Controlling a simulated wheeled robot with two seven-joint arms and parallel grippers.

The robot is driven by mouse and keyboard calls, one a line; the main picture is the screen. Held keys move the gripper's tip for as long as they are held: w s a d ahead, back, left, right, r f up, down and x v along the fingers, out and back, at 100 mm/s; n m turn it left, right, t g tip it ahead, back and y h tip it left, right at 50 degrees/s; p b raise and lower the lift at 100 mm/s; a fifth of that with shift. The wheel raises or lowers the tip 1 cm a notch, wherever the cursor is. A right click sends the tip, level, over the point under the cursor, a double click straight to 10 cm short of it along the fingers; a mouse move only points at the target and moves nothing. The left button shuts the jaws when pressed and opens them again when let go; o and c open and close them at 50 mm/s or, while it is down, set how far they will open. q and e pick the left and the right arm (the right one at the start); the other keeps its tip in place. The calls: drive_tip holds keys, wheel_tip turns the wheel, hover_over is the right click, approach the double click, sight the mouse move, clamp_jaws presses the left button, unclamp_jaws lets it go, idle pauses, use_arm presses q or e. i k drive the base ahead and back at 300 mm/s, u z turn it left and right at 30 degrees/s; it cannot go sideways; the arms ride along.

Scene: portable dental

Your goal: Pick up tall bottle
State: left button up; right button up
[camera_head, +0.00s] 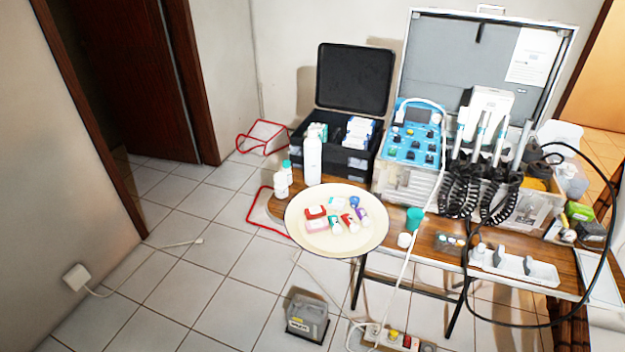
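The tall bottle (312,160) is white and stands upright near the left end of the wooden table (422,246). It is just behind the round cream tray (298,236) and in front of the open black case. Neither of my grippers shows in the head view.
An open black case (357,80) stands behind the bottle. A blue dental unit (413,135) with coiled black hoses (462,190) is to the right. The tray holds several small coloured items. A white cable crosses the table. Floor at left is mostly clear.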

sight(311, 145)
drive_tip(key=z, duration=0.1)
drive_tip(key=k, duration=0.5)
drive_tip(key=u, duration=1)
drive_tip(key=i, duration=0.9)
drive_tip(key=z, duration=0.35)
drive_tip(key=i, duration=0.85)
drive_tip(key=z, duration=0.7)
